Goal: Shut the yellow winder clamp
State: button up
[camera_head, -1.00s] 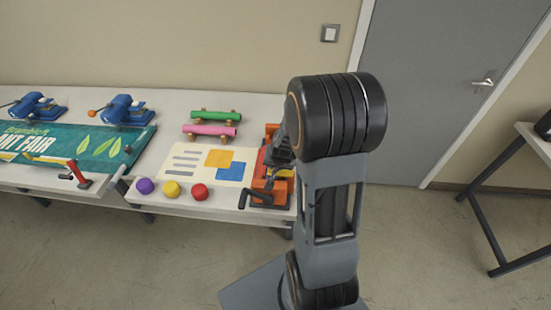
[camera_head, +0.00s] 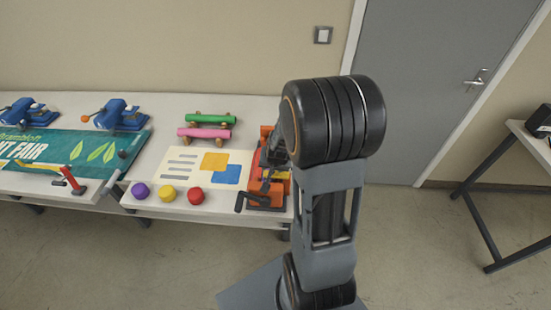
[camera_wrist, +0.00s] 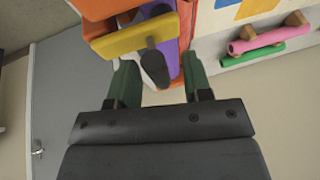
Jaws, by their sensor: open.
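An orange machine (camera_head: 268,198) stands at the right end of the table, partly hidden behind my arm. In the wrist view, a yellow bar (camera_wrist: 118,42), which looks like the winder clamp, lies across the orange body (camera_wrist: 104,8). A dark grey lever (camera_wrist: 154,68) sticks out beside it. My gripper (camera_wrist: 160,82) is open, with its two green fingers apart. The lever's end shows between the fingers, with no clear grip on it. Whether a finger touches the bar or lever cannot be told. In the head view my gripper is mostly hidden by the arm.
A green roll (camera_head: 212,116) and a pink roll (camera_head: 205,133) lie behind a printed sheet (camera_head: 180,165). Purple (camera_head: 140,191), yellow (camera_head: 166,195) and red (camera_head: 196,196) knobs line the front edge. A green banner (camera_head: 62,152) lies left.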

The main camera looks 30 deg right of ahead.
jog(key=v, duration=1.2)
jog(key=shift+s+r, duration=0.2)
jog(key=shift+r, duration=0.05)
jog(key=s+a+r+n+b, duration=0.1)
jog(key=s+a+r+n, duration=0.1)
jog(key=a, duration=0.3)
jog(key=s+a+r+n+y, duration=0.1)
jog(key=s+a+r+n, duration=0.1)
jog(key=s+a+n, duration=0.3)
jog(key=shift+s+a+r+b, duration=0.2)
jog(key=shift+a+r+b, duration=0.15)
jog(key=shift+a, duration=0.3)
